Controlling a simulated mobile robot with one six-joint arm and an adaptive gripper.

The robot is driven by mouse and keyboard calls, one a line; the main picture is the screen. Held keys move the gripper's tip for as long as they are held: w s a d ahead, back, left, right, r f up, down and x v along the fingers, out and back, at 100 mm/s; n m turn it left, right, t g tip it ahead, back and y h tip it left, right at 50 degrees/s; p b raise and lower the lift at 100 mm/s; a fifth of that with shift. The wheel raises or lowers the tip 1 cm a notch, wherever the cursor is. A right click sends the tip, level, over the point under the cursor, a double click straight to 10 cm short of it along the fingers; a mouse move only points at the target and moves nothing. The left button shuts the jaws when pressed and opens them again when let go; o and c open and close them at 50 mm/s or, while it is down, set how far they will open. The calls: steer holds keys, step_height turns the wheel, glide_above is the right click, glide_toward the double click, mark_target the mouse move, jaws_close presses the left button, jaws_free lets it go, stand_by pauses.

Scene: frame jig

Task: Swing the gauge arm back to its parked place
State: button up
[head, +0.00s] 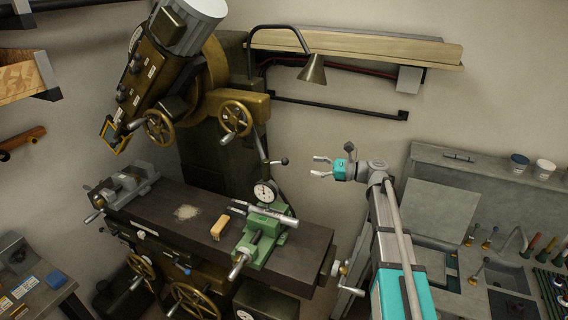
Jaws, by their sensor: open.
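A round white-faced dial gauge (264,193) stands above the green vise (262,238) on the machine table. A thin dark gauge arm (262,150) seems to run up from near the dial toward the machine column; a short lever with a dark ball end (284,161) sticks out to its right. How the arm joins the dial is too small to tell. A grey cylindrical bar (272,214) lies across the vise just below the dial. My gripper (322,167) is open and empty, pointing left, to the right of the ball end and apart from it.
The milling machine's tilted head (165,75) and handwheels (235,118) rise left of the gauge. A wooden block (219,227) and a pale chip heap (187,212) lie on the machine table (165,205). A lamp (313,70) hangs above my gripper. A grey bench (470,185) stands at right.

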mark_target(285, 160)
steer(key=a, duration=0.3)
steer(key=w+a, duration=0.1)
steer(key=a, duration=0.6)
steer(key=shift+w+a, duration=0.15)
steer(key=shift+w, duration=0.15)
jaws_close()
